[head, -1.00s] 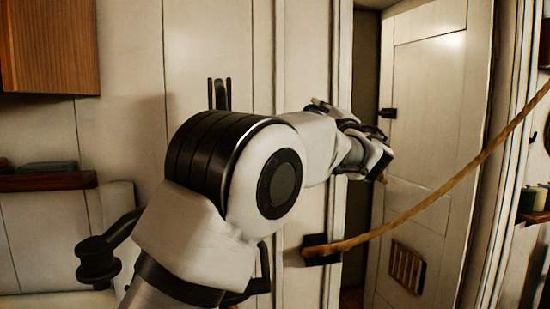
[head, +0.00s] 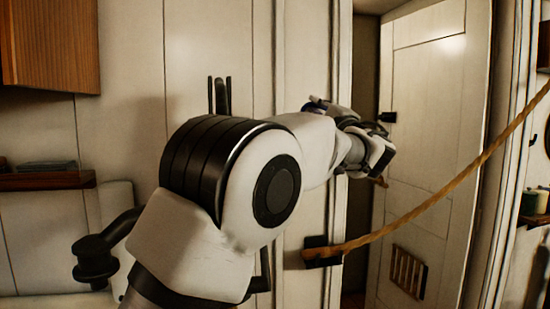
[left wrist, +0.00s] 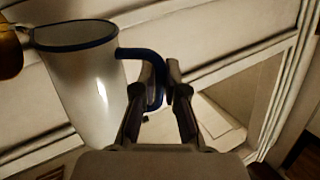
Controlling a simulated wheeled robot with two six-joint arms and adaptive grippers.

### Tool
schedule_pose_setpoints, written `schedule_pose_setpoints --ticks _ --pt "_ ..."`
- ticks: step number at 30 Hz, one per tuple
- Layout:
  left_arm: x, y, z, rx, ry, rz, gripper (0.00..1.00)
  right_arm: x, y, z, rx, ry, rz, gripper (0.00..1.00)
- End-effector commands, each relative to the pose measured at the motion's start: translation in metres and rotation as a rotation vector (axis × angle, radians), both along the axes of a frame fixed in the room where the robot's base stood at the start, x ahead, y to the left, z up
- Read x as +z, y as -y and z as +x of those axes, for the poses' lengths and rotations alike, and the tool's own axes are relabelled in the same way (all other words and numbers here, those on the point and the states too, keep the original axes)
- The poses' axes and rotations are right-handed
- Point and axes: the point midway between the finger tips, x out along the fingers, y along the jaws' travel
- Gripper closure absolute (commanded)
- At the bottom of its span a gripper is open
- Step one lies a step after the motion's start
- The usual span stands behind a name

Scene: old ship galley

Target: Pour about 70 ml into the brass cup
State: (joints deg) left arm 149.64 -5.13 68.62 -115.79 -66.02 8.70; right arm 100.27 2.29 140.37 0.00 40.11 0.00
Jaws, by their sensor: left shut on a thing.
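In the left wrist view, a white enamel jug (left wrist: 88,90) with a blue rim hangs at the left of my gripper. My left gripper (left wrist: 164,85) is shut on the jug's blue handle (left wrist: 142,55). In the head view my left gripper (head: 380,150) is seen partly from behind, and the jug is hidden. My right gripper is not in view.
A rope (head: 430,200) hangs across the doorway from a dark wall bracket (head: 318,250). A pale door (head: 425,130) stands behind it. A wooden cupboard (head: 50,45) and a small shelf (head: 45,181) are at left. A shelf (head: 535,218) with jars is at far right.

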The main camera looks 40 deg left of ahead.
Motion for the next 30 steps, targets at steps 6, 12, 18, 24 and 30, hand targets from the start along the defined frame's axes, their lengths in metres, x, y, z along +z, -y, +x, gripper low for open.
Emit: schedule_pose_setpoints --ticks 6,12,18,24,30 --pt "0.001 -0.001 -0.002 0.0 0.012 -0.003 1.0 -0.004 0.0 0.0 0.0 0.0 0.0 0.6" --pt "0.002 -0.001 -0.003 0.0 0.023 -0.006 1.0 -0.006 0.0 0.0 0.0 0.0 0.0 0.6" --pt "0.002 -0.002 -0.004 -0.001 0.031 -0.009 1.0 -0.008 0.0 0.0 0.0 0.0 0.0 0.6" --pt "0.003 -0.003 -0.006 -0.001 0.039 -0.013 1.0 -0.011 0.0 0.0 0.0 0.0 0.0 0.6" --pt "0.003 -0.003 -0.007 -0.001 0.049 -0.016 1.0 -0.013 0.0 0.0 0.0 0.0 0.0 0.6"
